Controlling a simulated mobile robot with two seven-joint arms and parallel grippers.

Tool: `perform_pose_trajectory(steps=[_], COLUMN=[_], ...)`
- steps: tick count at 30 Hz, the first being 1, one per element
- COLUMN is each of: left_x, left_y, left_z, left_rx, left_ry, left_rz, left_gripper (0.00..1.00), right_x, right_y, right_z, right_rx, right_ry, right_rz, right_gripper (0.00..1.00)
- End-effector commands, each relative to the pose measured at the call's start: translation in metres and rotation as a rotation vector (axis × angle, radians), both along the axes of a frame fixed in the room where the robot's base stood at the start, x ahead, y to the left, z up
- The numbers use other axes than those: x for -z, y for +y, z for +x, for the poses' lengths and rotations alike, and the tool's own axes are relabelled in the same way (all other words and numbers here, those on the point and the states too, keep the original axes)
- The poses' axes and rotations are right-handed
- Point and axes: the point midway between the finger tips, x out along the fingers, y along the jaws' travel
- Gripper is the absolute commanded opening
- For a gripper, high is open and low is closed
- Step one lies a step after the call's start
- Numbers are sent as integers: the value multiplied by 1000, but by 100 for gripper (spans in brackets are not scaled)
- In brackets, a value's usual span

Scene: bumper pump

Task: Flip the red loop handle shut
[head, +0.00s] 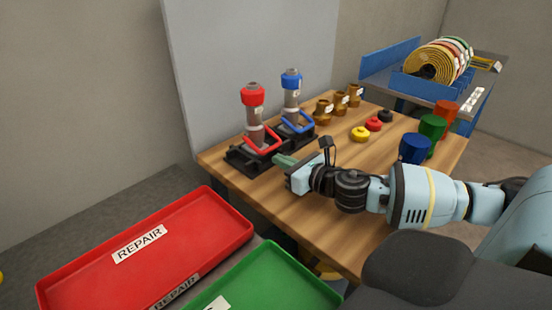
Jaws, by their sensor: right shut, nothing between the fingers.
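The red loop handle (262,139) sticks out low from the front of the red-capped pump (253,112), which stands upright on a black base at the left end of the wooden table. My right gripper (282,160) is shut and empty. Its fingertips point left and appear just in front of and below the red loop; I cannot tell whether they touch it or the base. A blue-capped pump (291,96) with its own blue loop handle (297,122) stands just behind. My left gripper is not in view.
Several brass fittings (341,104) stand behind the pumps, with small yellow, red and black caps (373,124) nearby. Blue, green and red cups (432,127) stand at the right. Red (215,235) and green (300,279) trays lie at the front left. A grey panel (250,55) rises behind the table.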

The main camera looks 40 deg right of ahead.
Motion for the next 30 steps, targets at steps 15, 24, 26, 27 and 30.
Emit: perform_pose_trajectory(steps=[15,24,26,27,30], left_x=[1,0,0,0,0], left_y=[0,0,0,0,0], left_z=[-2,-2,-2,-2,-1], left_rx=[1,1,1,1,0], left_ry=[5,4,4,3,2], left_rz=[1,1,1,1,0], left_gripper=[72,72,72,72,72], right_x=[4,4,4,4,3], right_y=[2,2,1,1,-3], right_z=[24,24,24,24,24], right_rx=[0,0,0,0,1], right_ry=[0,0,0,1,1], right_rz=[0,0,0,-1,-1], right_gripper=[0,0,0,0,0])
